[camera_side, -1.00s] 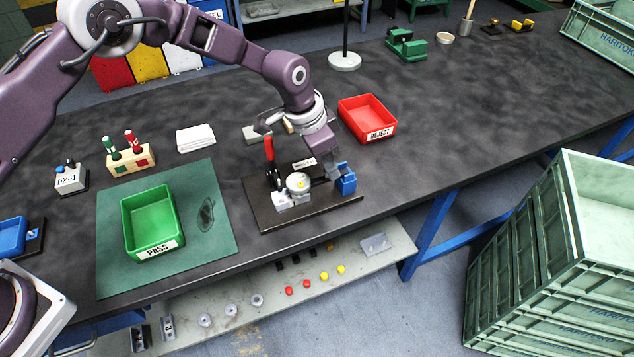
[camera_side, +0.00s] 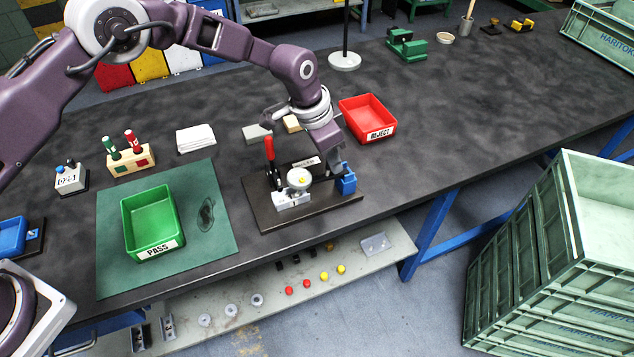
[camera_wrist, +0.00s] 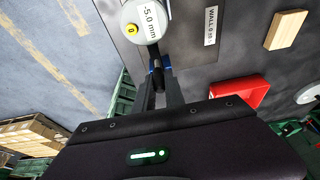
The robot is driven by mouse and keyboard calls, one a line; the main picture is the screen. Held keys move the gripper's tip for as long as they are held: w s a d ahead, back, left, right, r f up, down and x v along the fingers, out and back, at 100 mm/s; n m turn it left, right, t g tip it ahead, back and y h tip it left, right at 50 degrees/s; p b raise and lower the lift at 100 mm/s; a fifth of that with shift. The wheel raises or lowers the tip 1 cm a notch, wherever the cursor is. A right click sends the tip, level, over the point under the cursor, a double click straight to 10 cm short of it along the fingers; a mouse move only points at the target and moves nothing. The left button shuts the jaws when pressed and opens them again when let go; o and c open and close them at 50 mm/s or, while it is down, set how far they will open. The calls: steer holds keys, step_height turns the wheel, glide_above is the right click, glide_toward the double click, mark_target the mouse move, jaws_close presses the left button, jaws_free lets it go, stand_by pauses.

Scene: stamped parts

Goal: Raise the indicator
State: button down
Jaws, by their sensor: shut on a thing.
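The indicator (camera_side: 299,179) has a round pale dial with a yellow spot, above a silver block (camera_side: 291,201) on a dark fixture plate (camera_side: 268,217). In the wrist view the indicator (camera_wrist: 143,22) reads "-5.0 mm". My gripper (camera_side: 338,169) is at the right of the indicator. In the wrist view my gripper (camera_wrist: 158,75) is shut on a dark piece beside the dial, which appears to belong to the indicator; its exact join is unclear. A red-handled lever (camera_side: 269,150) stands upright at the left of the plate. A blue block (camera_side: 346,184) is at the plate's right end.
A red REJECT tray (camera_side: 367,117) stands behind to the right. A green PASS tray (camera_side: 152,222) sits on a green mat (camera_side: 222,239) to the left. A label (camera_wrist: 211,25) reads "WALL 0 m" or similar.

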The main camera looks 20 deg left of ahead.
steer(key=shift+w+d+r, duration=0.5)
steer(key=shift+w+d, duration=0.1)
steer(key=shift+w, duration=0.05)
steer(key=shift+w+d+r, duration=0.15)
steer(key=shift+w+d, duration=0.45)
steer(key=shift+w+d+f, duration=0.25)
steer(key=shift+w+d, duration=0.2)
steer(key=shift+d, duration=0.05)
steer(key=shift+w+d+f, duration=0.2)
steer(key=shift+w+d, duration=0.25)
steer(key=c, duration=1.5)
jaws_free()
